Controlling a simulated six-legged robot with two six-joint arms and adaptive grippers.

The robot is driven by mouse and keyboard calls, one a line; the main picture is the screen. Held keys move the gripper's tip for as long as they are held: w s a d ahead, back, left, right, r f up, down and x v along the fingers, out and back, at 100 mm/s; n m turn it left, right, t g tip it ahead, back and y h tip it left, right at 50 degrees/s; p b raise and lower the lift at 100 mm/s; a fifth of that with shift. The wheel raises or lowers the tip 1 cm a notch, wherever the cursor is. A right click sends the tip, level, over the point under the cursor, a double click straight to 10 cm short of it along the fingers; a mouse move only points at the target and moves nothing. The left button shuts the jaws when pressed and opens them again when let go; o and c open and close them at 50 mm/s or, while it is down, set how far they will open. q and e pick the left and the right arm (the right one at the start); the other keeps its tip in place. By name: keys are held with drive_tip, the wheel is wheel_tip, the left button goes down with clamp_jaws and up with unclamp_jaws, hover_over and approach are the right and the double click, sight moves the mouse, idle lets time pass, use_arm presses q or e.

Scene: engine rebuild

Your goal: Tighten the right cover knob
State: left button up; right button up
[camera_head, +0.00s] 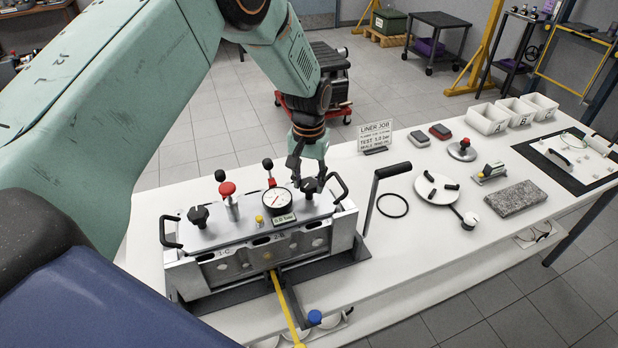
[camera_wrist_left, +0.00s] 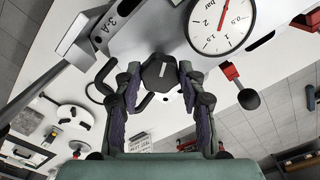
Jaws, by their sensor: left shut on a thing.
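The right cover knob (camera_head: 309,187) is black and stands at the right end of the silver test cover (camera_head: 240,232) on the white bench. My left gripper (camera_head: 308,172) comes down on it from above. In the left wrist view the knob's dark top (camera_wrist_left: 158,72) sits between the two fingers (camera_wrist_left: 159,85), and the gripper is shut on it. The left cover knob (camera_head: 198,216) stands free at the cover's other end. A round gauge (camera_head: 277,202) is on the cover between the knobs. My right gripper is not in view.
Black handles stick up at the cover's ends, one (camera_head: 339,188) close to the right knob. A red-topped valve (camera_head: 228,196) stands left of the gauge. A black-gripped crank (camera_head: 384,180) rises to the right.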

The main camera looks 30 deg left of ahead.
sight(309, 182)
use_arm(q)
drive_tip(key=m, duration=0.6)
drive_tip(key=shift+m, duration=0.3)
drive_tip(key=m, duration=0.6)
drive_tip(key=shift+w+a, duration=0.15)
drive_tip(key=m+b, duration=0.1)
drive_tip(key=m, duration=0.5)
drive_tip(key=shift+m, duration=0.3)
drive_tip(key=m, duration=0.5)
drive_tip(key=shift+w+m, duration=0.1)
drive_tip(key=shift+m, duration=0.3)
drive_tip(key=o, duration=1.1)
drive_tip(key=shift+o, duration=0.2)
wheel_tip(309, 182, up, 12)
